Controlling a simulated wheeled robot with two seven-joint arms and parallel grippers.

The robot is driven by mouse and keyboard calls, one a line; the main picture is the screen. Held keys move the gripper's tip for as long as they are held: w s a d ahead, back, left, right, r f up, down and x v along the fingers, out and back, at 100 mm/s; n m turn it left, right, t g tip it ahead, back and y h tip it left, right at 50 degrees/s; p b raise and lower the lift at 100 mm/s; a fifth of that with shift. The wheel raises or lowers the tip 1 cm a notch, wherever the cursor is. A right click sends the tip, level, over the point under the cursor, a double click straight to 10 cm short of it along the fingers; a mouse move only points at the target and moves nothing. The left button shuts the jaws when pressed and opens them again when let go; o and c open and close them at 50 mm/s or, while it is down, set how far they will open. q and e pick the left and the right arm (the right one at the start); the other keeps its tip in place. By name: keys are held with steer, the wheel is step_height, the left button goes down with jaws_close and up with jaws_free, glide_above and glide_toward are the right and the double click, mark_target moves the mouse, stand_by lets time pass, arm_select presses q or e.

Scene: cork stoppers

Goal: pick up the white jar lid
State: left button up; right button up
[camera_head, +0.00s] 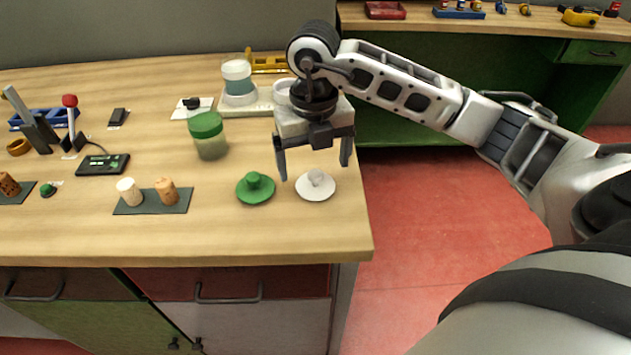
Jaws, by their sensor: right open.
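The white jar lid (315,188) is a flat round disc with a knob on top. It lies on the wooden workbench (230,230) near its front right corner. My right gripper (314,172) is open, with its fingers pointing down. Its fingertips are behind and just above the lid, one to each side of the knob in the picture. Nothing is between the fingers, and I cannot tell their exact height over the lid. A similar green jar lid (255,188) lies just left of the white one. My left gripper does not show.
Two corks (166,190) stand on a dark mat (180,203) to the left. The bench's right edge is close to the white lid.

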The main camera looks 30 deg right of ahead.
mark_target(316, 174)
steer(key=f, duration=0.4)
steer(key=shift+s, duration=0.25)
steer(key=c, duration=1.1)
steer(key=shift+r, duration=0.15)
